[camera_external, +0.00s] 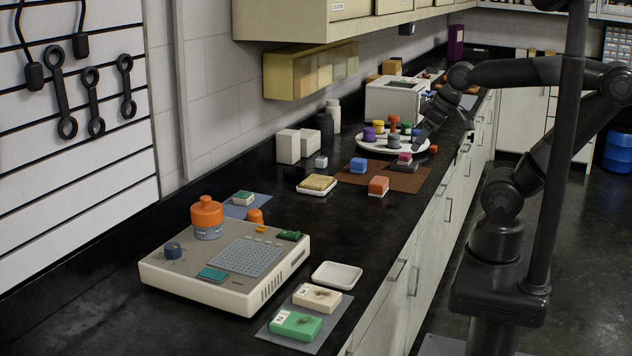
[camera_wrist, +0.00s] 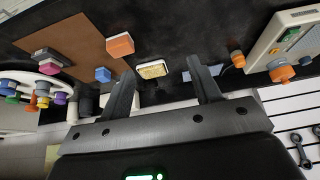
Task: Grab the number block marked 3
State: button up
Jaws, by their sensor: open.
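No numeral 3 can be read on any block in either view. A green block (camera_external: 296,326) and a white block (camera_external: 317,297) with small labels lie on a grey mat at the front. My gripper (camera_external: 424,134) is above the bench near the round tray at the back. In the wrist view my gripper (camera_wrist: 160,65) is open, with nothing between its fingers.
A white round tray (camera_external: 365,144) holds several coloured pegs. A beige device (camera_external: 160,270) with an orange-capped jar (camera_external: 207,217) stands at the front left. A yellow sponge (camera_external: 317,183) lies on a dish, beside white boxes (camera_external: 288,146). A white empty dish (camera_external: 337,274) sits near the bench edge.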

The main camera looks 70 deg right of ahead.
jog(key=w+m+y, duration=0.2)
jog(key=w+m, duration=0.5)
jog(key=w, duration=0.2)
jog(key=m+t+h, duration=0.2)
jog(key=m+t, duration=0.1)
jog(key=m, duration=2.6)
send_over(322, 158)
jog(key=s, duration=0.7)
notch_tip(322, 158, down, 13)
jog(key=x, duration=1.1)
jog(key=shift+d, duration=0.1)
jog(key=shift+s, duration=0.1)
jog(key=c, duration=1)
